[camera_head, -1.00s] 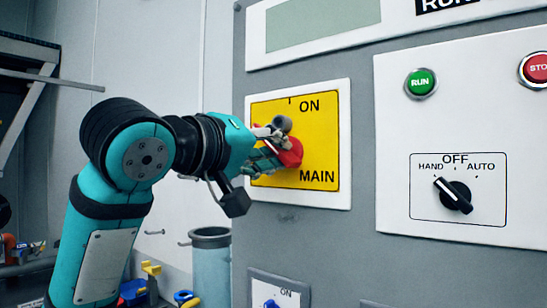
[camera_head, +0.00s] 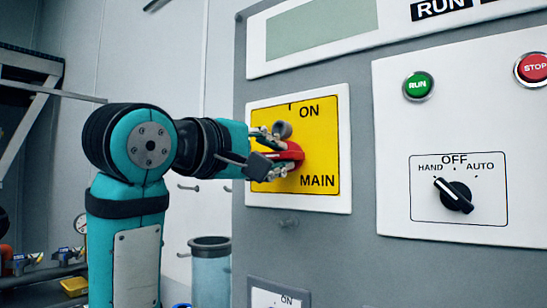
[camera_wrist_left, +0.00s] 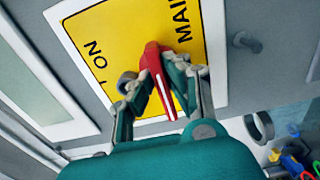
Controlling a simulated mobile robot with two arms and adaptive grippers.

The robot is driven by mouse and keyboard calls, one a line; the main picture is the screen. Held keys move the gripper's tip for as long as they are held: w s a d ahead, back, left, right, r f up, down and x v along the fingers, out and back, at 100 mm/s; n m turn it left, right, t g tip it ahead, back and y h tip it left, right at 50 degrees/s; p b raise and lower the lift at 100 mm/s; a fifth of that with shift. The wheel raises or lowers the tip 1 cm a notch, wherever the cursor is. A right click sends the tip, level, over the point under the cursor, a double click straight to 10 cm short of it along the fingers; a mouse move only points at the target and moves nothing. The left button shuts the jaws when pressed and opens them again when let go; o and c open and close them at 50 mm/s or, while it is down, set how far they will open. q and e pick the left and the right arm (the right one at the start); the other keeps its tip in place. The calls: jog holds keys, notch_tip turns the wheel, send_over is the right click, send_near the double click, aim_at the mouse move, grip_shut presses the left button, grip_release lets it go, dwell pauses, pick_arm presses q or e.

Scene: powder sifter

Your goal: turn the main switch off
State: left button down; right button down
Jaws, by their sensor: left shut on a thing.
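The main switch is a red handle (camera_head: 292,152) on a yellow plate (camera_head: 320,150) marked ON at the top and MAIN at the bottom. My left gripper (camera_head: 275,152) reaches in from the left and is shut on the red handle. In the left wrist view the red handle (camera_wrist_left: 158,75) lies between the two fingers of the left gripper (camera_wrist_left: 160,98). In the head view the handle lies about level, its free end toward the left, partly hidden by the fingers. My right gripper is not in view.
To the right is a white panel with a green RUN button (camera_head: 418,86), a red STOP button (camera_head: 534,68) and a black selector knob (camera_head: 455,196) pointing to HAND. A blue-grey cylinder (camera_head: 211,264) stands below my left arm.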

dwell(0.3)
pick_arm(q)
jog(key=c, duration=1.3)
grip_release()
jog(key=shift+a, duration=0.1)
jog(key=shift+c, duration=0.2)
jog(key=v, duration=1.2)
jog(key=shift+w+f, duration=0.1)
